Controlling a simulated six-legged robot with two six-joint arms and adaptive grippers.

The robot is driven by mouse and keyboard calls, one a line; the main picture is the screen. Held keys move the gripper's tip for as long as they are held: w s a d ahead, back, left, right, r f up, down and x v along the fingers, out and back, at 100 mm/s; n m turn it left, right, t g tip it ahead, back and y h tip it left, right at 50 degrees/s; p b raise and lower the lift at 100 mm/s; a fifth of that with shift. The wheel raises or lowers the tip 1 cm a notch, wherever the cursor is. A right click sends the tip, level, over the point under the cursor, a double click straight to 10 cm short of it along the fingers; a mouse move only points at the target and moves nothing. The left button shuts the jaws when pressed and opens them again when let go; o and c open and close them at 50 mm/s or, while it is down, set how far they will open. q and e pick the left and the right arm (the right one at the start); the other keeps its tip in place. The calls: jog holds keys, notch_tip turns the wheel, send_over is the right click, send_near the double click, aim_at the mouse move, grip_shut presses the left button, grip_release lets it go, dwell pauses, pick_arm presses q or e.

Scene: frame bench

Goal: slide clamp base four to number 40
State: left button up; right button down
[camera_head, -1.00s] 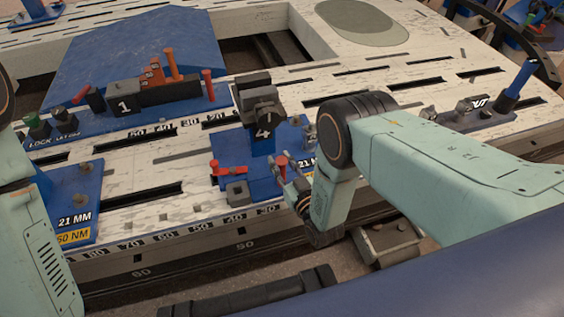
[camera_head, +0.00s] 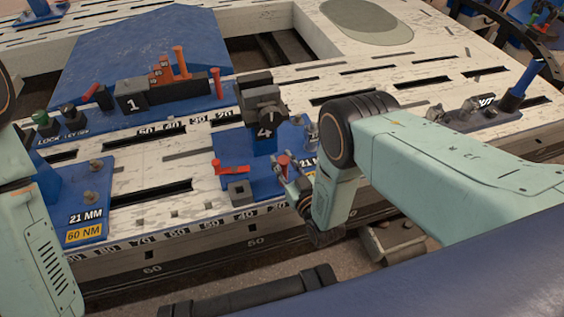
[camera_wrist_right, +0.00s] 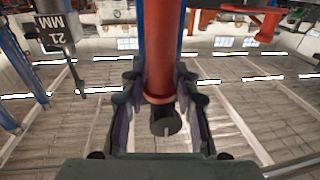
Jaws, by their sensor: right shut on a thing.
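Clamp base four (camera_head: 204,134) is not at the far left but mid-bench: its blue plate (camera_head: 262,172) carries a dark clamp head marked 4 (camera_head: 264,118), a red lever (camera_head: 231,169) and a grey block (camera_head: 240,191). It sits at the bench's front edge, above the 40 and 30 marks. My right gripper (camera_head: 292,178) is at the plate's right front corner. In the right wrist view it (camera_wrist_right: 158,105) is shut on a red upright handle (camera_wrist_right: 158,50) with a dark lower end. My left gripper is out of view.
The front number scale (camera_head: 210,223) runs along the bench edge. A blue base (camera_head: 85,205) marked 21 MM and 60 NM stands left. Base one (camera_head: 133,104) stands behind on the left. Another fixture (camera_head: 470,112) is at the right. Bare white bench lies left of base four.

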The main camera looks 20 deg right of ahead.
jog(key=shift+s+a+f+y, duration=0.2)
jog(key=shift+a+y, duration=0.1)
jog(key=shift+a, duration=0.15)
jog(key=c, duration=1.1)
grip_release()
jog(key=shift+w+d+r, duration=0.1)
jog(key=shift+w+d, duration=0.05)
jog(key=v, duration=1.2)
jog(key=shift+r, duration=0.1)
